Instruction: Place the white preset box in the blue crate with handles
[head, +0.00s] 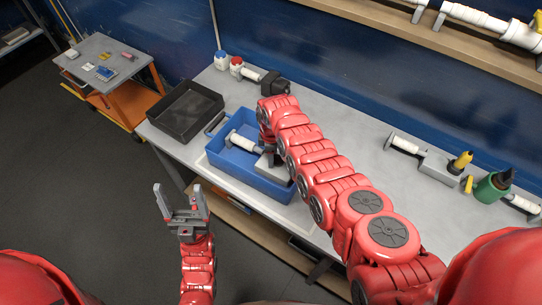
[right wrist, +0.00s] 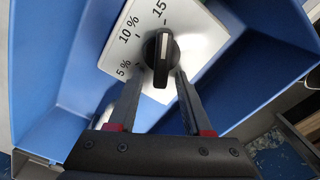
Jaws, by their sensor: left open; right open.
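The white preset box (right wrist: 198,33) is inside the blue crate (right wrist: 262,50) in the right wrist view. Its face has a black knob (right wrist: 162,50) and the marks 5%, 10% and 15%. My right gripper (right wrist: 157,75) is open, its fingers apart on either side of the knob's lower end; I cannot tell whether they touch it. In the head view my right arm reaches into the blue crate (head: 275,188) and partly hides the box (head: 267,161). My left gripper (head: 178,190) is open and empty, in front of the table to the left of the crate.
A white cylindrical part (head: 240,141) also lies in the crate. A black tray (head: 185,112) stands left of it. A grey-and-white device (head: 438,167) and a green container (head: 490,188) are at the right. The table between is clear.

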